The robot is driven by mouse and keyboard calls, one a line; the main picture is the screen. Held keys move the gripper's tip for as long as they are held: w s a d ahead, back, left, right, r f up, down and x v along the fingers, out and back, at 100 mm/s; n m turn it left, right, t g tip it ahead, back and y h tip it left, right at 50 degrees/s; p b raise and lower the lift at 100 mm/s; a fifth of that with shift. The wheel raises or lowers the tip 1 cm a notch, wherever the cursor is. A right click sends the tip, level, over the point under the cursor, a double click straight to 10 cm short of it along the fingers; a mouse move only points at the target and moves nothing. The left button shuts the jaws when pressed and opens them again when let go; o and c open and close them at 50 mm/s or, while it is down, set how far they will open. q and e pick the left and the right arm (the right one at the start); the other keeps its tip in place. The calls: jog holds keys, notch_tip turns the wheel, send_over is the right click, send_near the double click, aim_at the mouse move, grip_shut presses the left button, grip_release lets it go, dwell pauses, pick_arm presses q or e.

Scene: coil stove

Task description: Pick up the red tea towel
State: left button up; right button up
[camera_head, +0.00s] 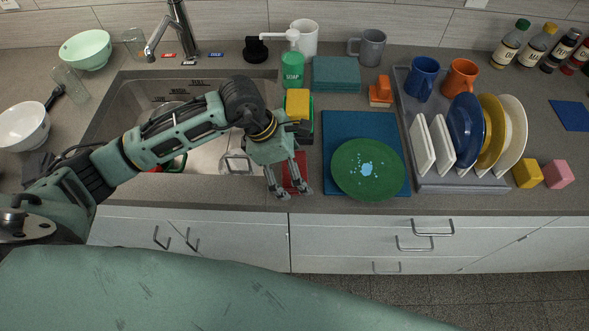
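The red tea towel (291,182) lies on the counter just right of the sink, near the front edge. It shows as a small red patch, partly hidden by my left gripper. My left gripper (291,193) points down over the towel, with its two fingers apart, one on each side of the red patch. I cannot tell whether the fingers touch the towel. My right gripper is not in view.
A blue mat (340,122) with a green plate (350,180) lies just right of the towel. A soap bottle (292,70) stands behind. The sink (120,110) is to the left. A dish rack (430,181) stands farther right.

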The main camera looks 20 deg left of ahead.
aim_at(300, 167)
pick_arm(q)
jog(key=c, duration=0.8)
jog(key=shift+o, duration=0.2)
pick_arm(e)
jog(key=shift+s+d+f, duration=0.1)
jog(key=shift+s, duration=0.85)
pick_arm(q)
jog(key=shift+r, duration=0.2)
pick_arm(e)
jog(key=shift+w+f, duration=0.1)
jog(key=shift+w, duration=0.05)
pick_arm(q)
jog(key=shift+w+r, duration=0.1)
jog(key=shift+r, duration=0.2)
jog(key=r+b, duration=0.1)
jog(key=d+r+b, duration=0.1)
jog(key=r, duration=0.1)
jog(key=shift+w+d+r, duration=0.1)
jog(key=shift+w+r, duration=0.05)
jog(key=shift+r, duration=0.15)
jog(key=w+d+r+b, duration=0.3)
jog(key=d+r, duration=0.3)
jog(key=d, duration=0.4)
jog(key=shift+w+r+b, duration=0.25)
jog(key=shift+b, duration=0.2)
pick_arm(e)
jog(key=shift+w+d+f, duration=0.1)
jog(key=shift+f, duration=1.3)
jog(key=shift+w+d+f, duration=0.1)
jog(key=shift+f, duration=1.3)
